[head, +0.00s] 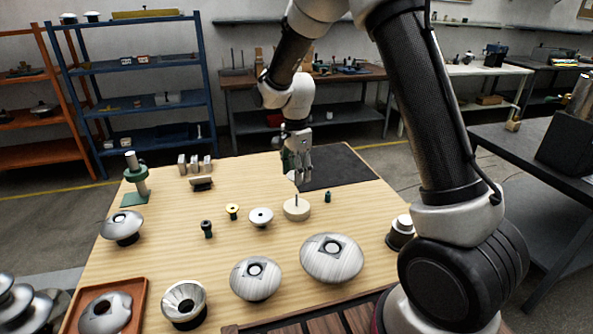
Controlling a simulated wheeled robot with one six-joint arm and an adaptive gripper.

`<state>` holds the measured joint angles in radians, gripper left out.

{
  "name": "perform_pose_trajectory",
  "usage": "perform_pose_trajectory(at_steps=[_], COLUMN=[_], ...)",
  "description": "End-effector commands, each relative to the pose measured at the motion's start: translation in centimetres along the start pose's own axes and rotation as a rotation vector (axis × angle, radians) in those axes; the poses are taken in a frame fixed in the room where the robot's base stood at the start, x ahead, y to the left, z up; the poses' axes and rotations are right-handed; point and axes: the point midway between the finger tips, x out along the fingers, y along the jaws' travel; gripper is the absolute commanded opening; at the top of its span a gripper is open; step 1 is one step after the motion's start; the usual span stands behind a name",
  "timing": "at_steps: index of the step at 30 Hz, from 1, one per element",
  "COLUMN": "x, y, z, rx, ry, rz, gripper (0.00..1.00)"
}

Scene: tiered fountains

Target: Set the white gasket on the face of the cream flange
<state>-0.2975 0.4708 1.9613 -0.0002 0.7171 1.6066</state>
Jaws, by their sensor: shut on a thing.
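The cream flange (297,211) is a low round disc on the wooden table, right of its middle, with a thin upright stem above its face. The piece is thin and partly hidden by the fingers. It appears above the flange's face; I cannot tell whether it touches the stem.
Large silver domes (331,258) stand in front. A dark mat (339,167) covers the back right corner.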

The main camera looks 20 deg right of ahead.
Motion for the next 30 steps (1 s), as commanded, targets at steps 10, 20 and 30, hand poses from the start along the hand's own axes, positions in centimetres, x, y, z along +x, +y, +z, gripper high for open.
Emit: perform_pose_trajectory(at_steps=[10, 20, 30], x=[2.2, 4.5, 4.6], y=[0.1, -0.1, -0.1], z=[0.0, 0.0, 0.0], rx=[-0.001, -0.001, -0.001], ry=[0.000, 0.000, 0.000], rz=[0.003, 0.000, 0.000], gripper=[0.39, 0.39, 0.39])
